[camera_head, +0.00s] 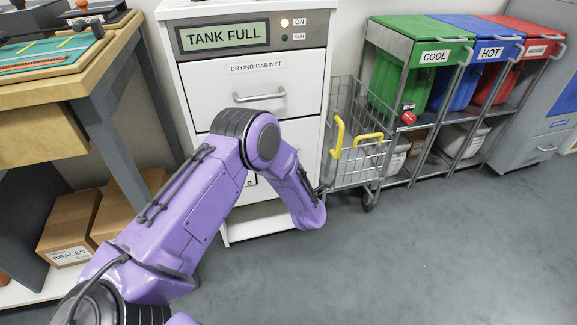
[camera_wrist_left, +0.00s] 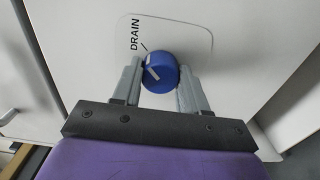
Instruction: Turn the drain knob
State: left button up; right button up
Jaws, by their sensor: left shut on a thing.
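The drain knob (camera_wrist_left: 160,72) is a round blue knob with a white pointer line. It sits on a pale plate (camera_wrist_left: 188,32) marked DRAIN, in the left wrist view. My left gripper (camera_wrist_left: 160,88) has one grey finger on each side of the knob and is shut on it. In the head view my purple left arm reaches down in front of the white drying cabinet (camera_head: 255,75) and hides the knob and the gripper. My right gripper is not in view.
A wire cart (camera_head: 352,165) with yellow handles stands right of the cabinet. Beyond it is a rack with green (camera_head: 432,28), blue (camera_head: 484,27) and red (camera_head: 528,25) lidded bins. A wooden workbench (camera_head: 90,75) is at the left. Grey floor (camera_head: 440,250) is clear at the front right.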

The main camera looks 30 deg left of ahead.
pick_arm(q)
jog(key=shift+f, duration=0.1)
jog(key=o, duration=1.1)
jog(key=shift+c, duration=0.2)
jog(key=p+v, duration=0.2)
jog(key=v, duration=0.8)
jog(key=shift+s+d, duration=0.2)
jog(key=shift+s, duration=0.1)
